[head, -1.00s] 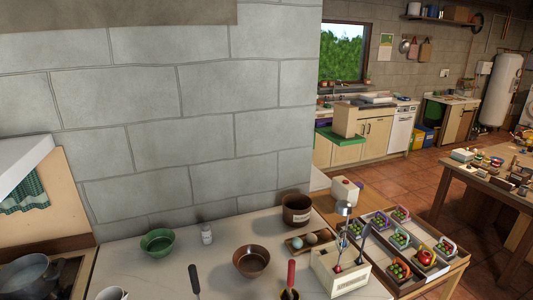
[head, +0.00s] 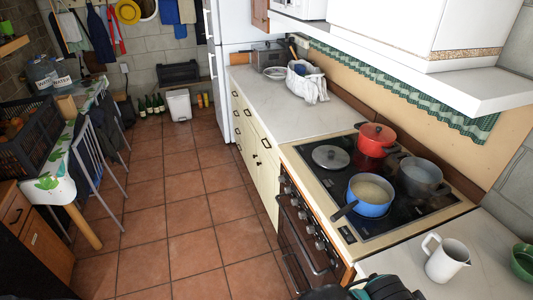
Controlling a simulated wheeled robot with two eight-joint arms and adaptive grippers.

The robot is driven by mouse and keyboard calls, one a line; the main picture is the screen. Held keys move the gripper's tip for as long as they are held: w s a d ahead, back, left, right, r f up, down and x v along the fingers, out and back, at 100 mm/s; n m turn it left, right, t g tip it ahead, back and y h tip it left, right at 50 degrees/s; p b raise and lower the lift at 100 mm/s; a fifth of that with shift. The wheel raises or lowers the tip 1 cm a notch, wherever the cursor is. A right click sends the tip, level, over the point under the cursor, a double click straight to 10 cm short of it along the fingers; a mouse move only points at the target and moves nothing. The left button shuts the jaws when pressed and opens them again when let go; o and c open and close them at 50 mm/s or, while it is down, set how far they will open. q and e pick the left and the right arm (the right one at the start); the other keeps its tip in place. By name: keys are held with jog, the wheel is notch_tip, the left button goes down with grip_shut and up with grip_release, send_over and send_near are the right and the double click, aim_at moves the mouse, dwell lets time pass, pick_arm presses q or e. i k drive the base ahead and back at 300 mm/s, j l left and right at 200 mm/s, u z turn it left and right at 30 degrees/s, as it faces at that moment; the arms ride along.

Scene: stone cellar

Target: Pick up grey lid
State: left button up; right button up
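The grey lid (head: 331,157) is a round, flat lid with a small knob on top. It lies by itself on the left rear part of the black stove top (head: 395,215), behind the blue pot and left of the red pot. Nothing covers it in the head view. Dark and teal parts, apparently of one of my arms, show at the bottom edge in front of the stove, well apart from the lid. No fingertips of either gripper can be seen.
A blue pot (head: 371,198) with a dark handle, a red pot (head: 376,138) and a grey pot (head: 420,176) stand around the lid. A white pitcher (head: 447,261) stands on the near counter. A range hood overhangs the stove. The tiled floor (head: 180,205) to the left is clear.

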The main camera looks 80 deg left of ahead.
aim_at(330, 158)
jog(key=u, duration=2)
